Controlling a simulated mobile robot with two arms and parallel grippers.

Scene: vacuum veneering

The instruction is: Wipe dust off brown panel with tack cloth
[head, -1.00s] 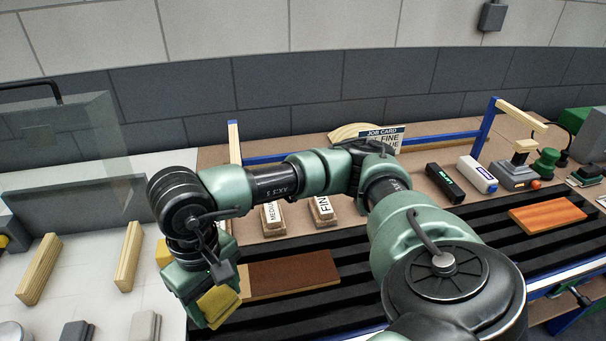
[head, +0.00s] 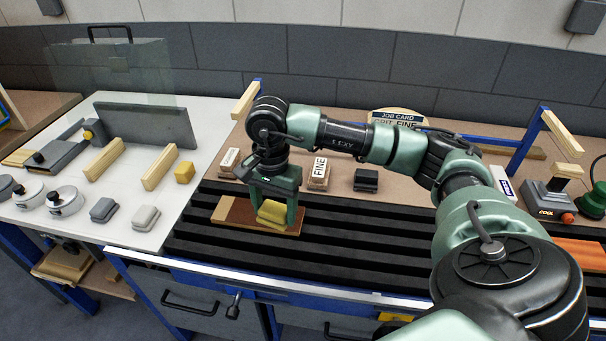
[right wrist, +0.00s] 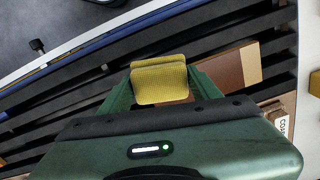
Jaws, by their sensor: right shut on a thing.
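The brown panel (head: 233,211) lies flat on the black slatted bed, with a pale wood strip along its left end. My right gripper (head: 276,208) is shut on the folded yellow tack cloth (head: 272,216). The cloth is over the right part of the panel and looks to be on or just above its surface; I cannot tell which. In the right wrist view the cloth (right wrist: 160,82) sits between the fingers, hiding part of the panel (right wrist: 222,70). My left gripper is not in view.
Behind the panel stand sanding blocks, one marked FINE (head: 319,172), and a dark block (head: 366,180).

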